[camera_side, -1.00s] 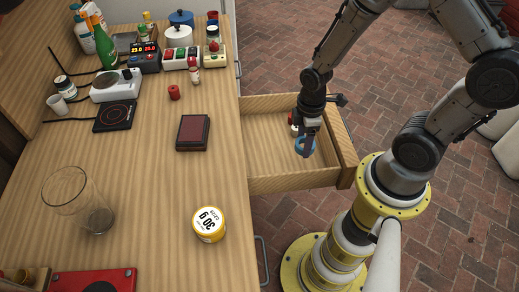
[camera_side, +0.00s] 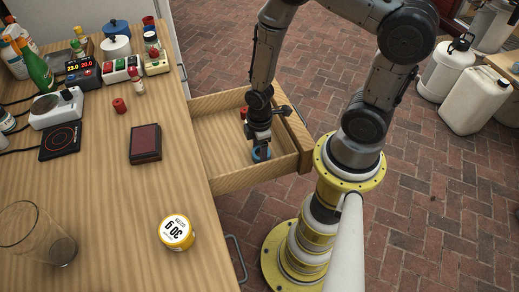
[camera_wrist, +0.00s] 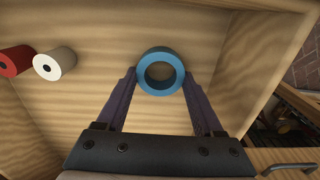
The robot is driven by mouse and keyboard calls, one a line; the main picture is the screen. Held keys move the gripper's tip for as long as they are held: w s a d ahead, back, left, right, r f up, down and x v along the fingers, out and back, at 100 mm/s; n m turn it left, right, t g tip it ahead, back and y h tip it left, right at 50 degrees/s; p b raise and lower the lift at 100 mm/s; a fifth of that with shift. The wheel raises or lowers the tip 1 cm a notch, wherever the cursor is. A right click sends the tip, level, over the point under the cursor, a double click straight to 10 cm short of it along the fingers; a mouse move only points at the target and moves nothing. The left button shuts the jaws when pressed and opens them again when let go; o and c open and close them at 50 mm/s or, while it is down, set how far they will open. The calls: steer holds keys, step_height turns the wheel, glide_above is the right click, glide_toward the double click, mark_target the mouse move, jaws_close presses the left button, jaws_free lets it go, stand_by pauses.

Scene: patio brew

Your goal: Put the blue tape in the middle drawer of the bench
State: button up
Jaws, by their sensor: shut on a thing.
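The blue tape (camera_wrist: 148,83) is a ring seen from above in the wrist view, between the two fingers of my gripper (camera_wrist: 160,80). My gripper is shut on it. In the side view, the blue tape (camera_side: 262,154) shows at the tip of my gripper (camera_side: 260,146), inside the outline of the pulled-out drawer (camera_side: 220,140). The tape is low in the drawer; whether it touches the floor I cannot tell. The drawer's place in the stack is hidden by the bench top.
A red roll (camera_wrist: 14,60) and a white roll (camera_wrist: 55,64) lie at one side of the drawer. The drawer floor around the tape is clear. The bench top (camera_side: 110,200) holds a yellow-rimmed tin (camera_side: 176,233), a dark red box (camera_side: 145,143) and a glass (camera_side: 35,235).

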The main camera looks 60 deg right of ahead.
steer(key=o, duration=1.3)
steer(key=shift+f, duration=0.1)
steer(key=shift+o, duration=0.2)
step_height(320, 180, up, 27)
steer(key=s+a+m+t, duration=0.1)
steer(key=m+t, duration=0.2)
steer(key=m, duration=0.1)
steer(key=s+a+r+m+t, duration=0.1)
steer(key=s+r+m+t, duration=0.1)
steer(key=s+r+m, duration=0.3)
step_height(320, 180, up, 3)
steer(key=shift+s+r+t, duration=0.2)
steer(key=shift+s+t, duration=0.1)
steer(key=shift+s, duration=0.85)
